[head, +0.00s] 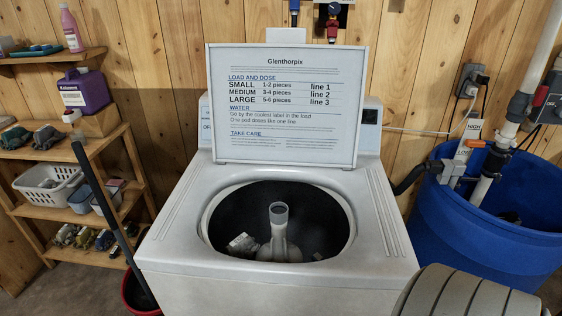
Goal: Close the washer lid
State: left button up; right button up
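The white top-loading washer (165,262) stands in the middle of the head view. Its lid (285,158) is open and stands about upright at the back of the top, with its printed inner face toward me. The round drum opening (330,205) is uncovered. Inside the dark drum are a grey agitator post (279,225) and a small light-coloured piece (243,244) at its left. The lid hides most of the control panel (371,128) behind it. Neither of my grippers is in view.
At left are wooden shelves (88,219) with bottles, a white basket (48,187) and bins. A dark pole (112,222) leans near a red bucket (138,296). A blue tub (455,235) with pipes stands at right. A grey ribbed shape overlaps the washer's front right corner.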

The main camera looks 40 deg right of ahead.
aim_at(283, 100)
jog(key=j+z, duration=0.1)
jog(key=z, duration=0.8)
